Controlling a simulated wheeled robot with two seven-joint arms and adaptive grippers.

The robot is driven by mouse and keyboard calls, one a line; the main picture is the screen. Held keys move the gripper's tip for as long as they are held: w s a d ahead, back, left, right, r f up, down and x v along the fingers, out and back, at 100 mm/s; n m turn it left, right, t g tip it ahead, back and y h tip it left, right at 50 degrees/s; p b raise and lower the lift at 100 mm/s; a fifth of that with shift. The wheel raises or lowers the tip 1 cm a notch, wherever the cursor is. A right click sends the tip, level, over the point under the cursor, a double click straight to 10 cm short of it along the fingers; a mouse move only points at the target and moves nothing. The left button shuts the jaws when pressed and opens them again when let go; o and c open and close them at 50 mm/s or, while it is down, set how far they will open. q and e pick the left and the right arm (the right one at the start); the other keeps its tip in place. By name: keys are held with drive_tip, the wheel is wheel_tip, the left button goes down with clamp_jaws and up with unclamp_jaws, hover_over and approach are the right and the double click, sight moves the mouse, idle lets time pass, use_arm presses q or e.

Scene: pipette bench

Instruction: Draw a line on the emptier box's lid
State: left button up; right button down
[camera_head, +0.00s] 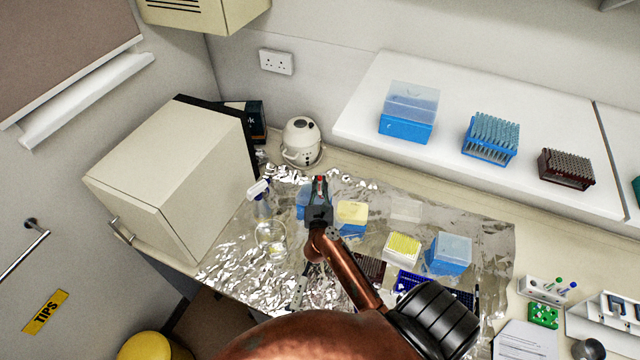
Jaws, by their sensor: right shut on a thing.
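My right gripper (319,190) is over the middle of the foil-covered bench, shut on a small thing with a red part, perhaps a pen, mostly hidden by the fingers. A blue box with a pale translucent lid (452,247) stands at the right of the foil. Another blue box (302,202) is partly hidden behind the gripper, to its left. A blue box with a yellow top (352,213) stands just right of the gripper. How full the boxes are, I cannot tell. No mark on a lid is visible. My left gripper is not in view.
A yellow tip rack (403,247) and a clear lid-like piece (405,208) lie on the foil. A beaker (271,238) and a spray bottle (259,193) stand left. A shelf (445,95) holds another lidded blue box (409,112) and racks.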

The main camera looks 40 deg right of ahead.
sight(320, 178)
drive_tip(key=shift+r+p, duration=0.2)
drive_tip(key=shift+p, duration=0.15)
idle(1.0)
wheel_tip(320, 178, up, 5)
drive_tip(key=p, duration=0.5)
drive_tip(key=shift+f, duration=0.1)
idle(0.4)
